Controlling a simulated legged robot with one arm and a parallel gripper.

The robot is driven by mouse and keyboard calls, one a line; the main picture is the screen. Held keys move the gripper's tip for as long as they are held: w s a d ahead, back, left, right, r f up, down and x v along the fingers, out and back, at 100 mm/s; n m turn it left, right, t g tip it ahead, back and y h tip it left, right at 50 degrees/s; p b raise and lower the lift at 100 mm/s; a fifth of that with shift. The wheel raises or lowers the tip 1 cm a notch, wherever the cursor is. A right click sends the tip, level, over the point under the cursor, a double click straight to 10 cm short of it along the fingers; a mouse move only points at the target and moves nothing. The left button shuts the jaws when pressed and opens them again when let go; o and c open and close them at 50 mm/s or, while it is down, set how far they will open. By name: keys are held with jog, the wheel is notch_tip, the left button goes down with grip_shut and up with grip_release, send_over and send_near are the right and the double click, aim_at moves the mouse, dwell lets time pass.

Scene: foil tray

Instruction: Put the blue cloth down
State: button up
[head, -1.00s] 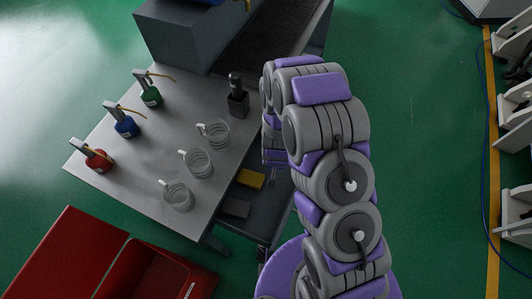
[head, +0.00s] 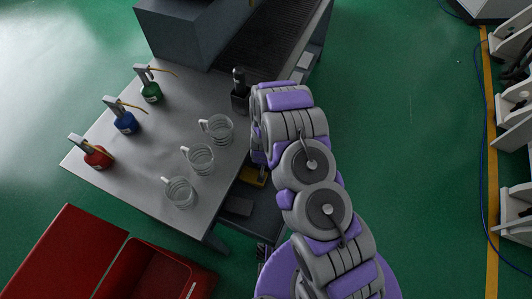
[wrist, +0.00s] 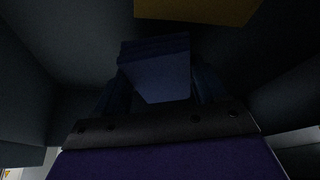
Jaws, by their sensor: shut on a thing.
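The blue cloth (wrist: 155,72) looks like a folded, dark blue block in the dim wrist view. My gripper (wrist: 160,92) is shut on it, with a finger on either side. They are inside a dark space with grey walls around. A yellow cloth (wrist: 198,10) lies just beyond it at the top of the wrist view and also shows on the lower shelf in the head view (head: 252,177). My gripper and the blue cloth are hidden in the head view. Whether the blue cloth touches the shelf is too dark to tell.
The metal bench (head: 150,170) holds several glass mugs and red, blue and green bottles. A dark grey item (head: 237,206) lies on the lower shelf (head: 268,215). A red cabinet (head: 60,250) stands at lower left.

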jog(key=shift+w+f, duration=0.3)
jog(key=shift+w, duration=0.1)
jog(key=shift+w+d+f, duration=0.15)
jog(key=shift+w+d, duration=0.45)
jog(key=shift+d, duration=0.1)
jog(key=shift+w+a+f+b, duration=0.2)
jog(key=shift+w+f+b, duration=0.1)
jog(key=shift+w+f, duration=0.75)
jog(key=shift+w+a, duration=0.1)
jog(key=shift+a, duration=0.4)
jog(key=o, duration=0.7)
jog(key=shift+d, duration=0.1)
jog(key=o, duration=0.4)
jog(key=shift+d+r, duration=0.1)
jog(key=shift+d, duration=0.35)
jog(key=shift+o, duration=0.2)
jog(key=shift+a, duration=0.15)
jog(key=shift+s+a+r+p, duration=0.25)
jog(key=shift+r+p, duration=0.1)
jog(key=shift+r, duration=0.25)
jog(key=shift+s+d+r, duration=0.15)
jog(key=shift+s+r, duration=0.8)
jog(key=shift+s, duration=0.2)
jog(key=s, duration=0.5)
jog(key=s+p, duration=0.1)
jog(key=s, duration=0.4)
jog(key=shift+d+f, duration=0.2)
jog(key=shift+s+d, duration=0.2)
jog(key=shift+s, duration=0.05)
jog(key=shift+a, duration=0.1)
